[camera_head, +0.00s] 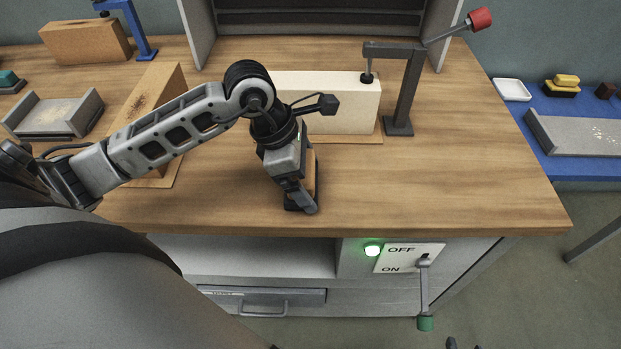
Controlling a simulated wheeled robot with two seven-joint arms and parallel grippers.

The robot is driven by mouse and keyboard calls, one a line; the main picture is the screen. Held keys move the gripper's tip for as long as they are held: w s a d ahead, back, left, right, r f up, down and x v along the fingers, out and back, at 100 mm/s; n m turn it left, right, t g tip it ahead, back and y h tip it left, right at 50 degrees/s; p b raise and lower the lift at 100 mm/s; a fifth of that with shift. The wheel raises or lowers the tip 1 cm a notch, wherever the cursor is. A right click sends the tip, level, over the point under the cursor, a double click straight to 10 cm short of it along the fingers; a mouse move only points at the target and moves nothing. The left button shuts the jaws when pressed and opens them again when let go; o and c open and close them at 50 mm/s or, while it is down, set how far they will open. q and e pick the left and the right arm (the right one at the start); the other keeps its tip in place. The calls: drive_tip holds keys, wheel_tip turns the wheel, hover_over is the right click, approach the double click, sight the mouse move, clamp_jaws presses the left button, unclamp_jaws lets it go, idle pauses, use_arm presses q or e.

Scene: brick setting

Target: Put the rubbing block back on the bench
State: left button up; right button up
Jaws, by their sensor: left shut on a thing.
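My left gripper (301,203) points down over the front middle of the wooden bench (430,190). It is shut on the rubbing block (311,172), a small brown block with a dark bottom. The gripper covers much of the block. The block is at or just above the bench top; I cannot tell whether it touches.
Behind the gripper, a pale brick (335,100) stands on a board beside a grey clamp (400,95) with a red-ended lever. A tan slab (150,105) is on the left. The bench's right front is clear. An OFF/ON switch panel (400,258) is below the edge.

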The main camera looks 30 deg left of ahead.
use_arm(q)
drive_tip(key=shift+s+f, duration=0.1)
drive_tip(key=shift+f, duration=0.4)
drive_tip(key=shift+s+r, duration=0.1)
drive_tip(key=shift+r, duration=0.05)
drive_tip(key=shift+f, duration=0.25)
drive_tip(key=o, duration=0.7)
drive_tip(key=shift+r, duration=0.35)
drive_tip(key=shift+a+r, duration=0.2)
drive_tip(key=shift+r, duration=0.1)
drive_tip(key=b+v, duration=0.1)
drive_tip(key=v, duration=1)
drive_tip(key=shift+s, duration=0.15)
